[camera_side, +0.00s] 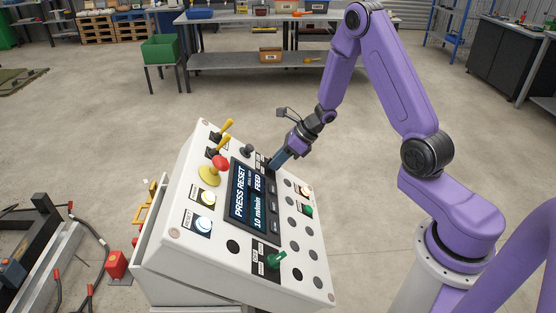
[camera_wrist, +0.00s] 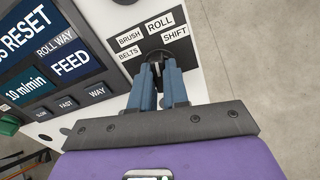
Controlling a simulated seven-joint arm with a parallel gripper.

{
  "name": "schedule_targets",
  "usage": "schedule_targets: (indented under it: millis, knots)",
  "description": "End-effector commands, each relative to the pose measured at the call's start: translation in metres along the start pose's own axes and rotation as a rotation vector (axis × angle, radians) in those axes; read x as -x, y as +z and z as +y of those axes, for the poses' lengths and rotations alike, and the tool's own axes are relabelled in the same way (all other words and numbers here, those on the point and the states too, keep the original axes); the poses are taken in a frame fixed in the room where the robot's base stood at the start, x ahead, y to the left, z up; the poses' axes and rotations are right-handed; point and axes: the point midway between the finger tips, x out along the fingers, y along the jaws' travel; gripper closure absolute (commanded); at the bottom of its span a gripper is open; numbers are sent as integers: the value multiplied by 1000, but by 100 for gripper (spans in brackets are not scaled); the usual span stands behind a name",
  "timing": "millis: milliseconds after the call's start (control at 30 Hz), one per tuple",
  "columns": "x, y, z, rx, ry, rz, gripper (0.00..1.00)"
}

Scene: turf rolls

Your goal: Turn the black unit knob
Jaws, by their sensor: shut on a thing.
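The control panel (camera_side: 305,262) is a sloped white box with a screen (camera_side: 252,197) in its middle. My gripper (camera_side: 275,163) reaches down to the panel's upper right part, beside the screen. In the wrist view, my gripper's blue fingers (camera_wrist: 160,72) are shut on a black knob (camera_wrist: 157,55). Labels around the knob read BRUSH, ROLL, BELTS and SHIFT. The fingers cover much of the knob, so its pointer cannot be seen. In the side view the knob is hidden behind the fingers.
The floor right of the panel is clear.

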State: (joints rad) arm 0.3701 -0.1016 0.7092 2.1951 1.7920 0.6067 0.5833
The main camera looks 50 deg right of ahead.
Motion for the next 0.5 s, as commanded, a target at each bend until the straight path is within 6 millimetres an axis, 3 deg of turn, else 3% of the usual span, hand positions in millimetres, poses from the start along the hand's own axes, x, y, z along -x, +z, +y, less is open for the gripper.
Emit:
schedule_targets:
  millis: [500]
  knots:
    - [1, 1, 0, 422, -3, -2, 100]
